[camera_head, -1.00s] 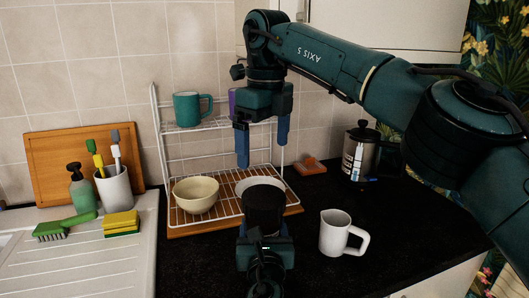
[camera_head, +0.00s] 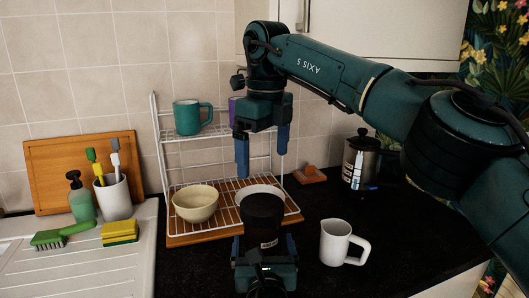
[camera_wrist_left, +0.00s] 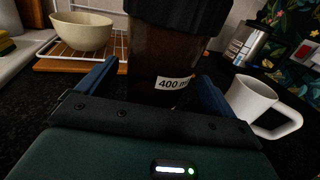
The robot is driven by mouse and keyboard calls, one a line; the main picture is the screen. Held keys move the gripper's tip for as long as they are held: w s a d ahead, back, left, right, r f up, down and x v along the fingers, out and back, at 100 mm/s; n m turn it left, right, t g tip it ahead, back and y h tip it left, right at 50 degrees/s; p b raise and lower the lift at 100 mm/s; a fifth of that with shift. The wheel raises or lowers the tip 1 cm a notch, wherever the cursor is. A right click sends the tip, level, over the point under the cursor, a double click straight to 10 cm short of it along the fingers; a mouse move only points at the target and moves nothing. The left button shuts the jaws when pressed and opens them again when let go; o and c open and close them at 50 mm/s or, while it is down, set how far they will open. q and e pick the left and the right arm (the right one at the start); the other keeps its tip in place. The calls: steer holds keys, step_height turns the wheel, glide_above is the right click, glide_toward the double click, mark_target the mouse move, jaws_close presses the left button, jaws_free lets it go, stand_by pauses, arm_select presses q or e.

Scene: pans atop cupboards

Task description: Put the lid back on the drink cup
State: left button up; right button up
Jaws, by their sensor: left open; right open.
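The drink cup (camera_head: 263,222) is dark with a broad black top and stands upright on the black counter. In the left wrist view the cup (camera_wrist_left: 158,62) shows a brown body, a white label reading "400 m" and a black upper part cut off by the frame. I cannot tell whether that black part is a lid; no separate lid is seen. My left gripper (camera_head: 264,248) is open and low in front of the cup, with fingers spread towards its two sides. My right gripper (camera_head: 263,155) is open and empty, pointing down above and behind the cup.
A dish rack (camera_head: 176,232) with a cream bowl (camera_head: 195,204) and a teal mug (camera_head: 192,117) stands behind. A white mug (camera_head: 335,244) is right of the cup. A coffee press (camera_head: 361,160) stands further back. A yellow sponge (camera_head: 120,232) lies left.

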arm_select(q)
steer(key=s, duration=1)
steer(key=shift+s+d, duration=0.2)
steer(key=shift+s, duration=0.05)
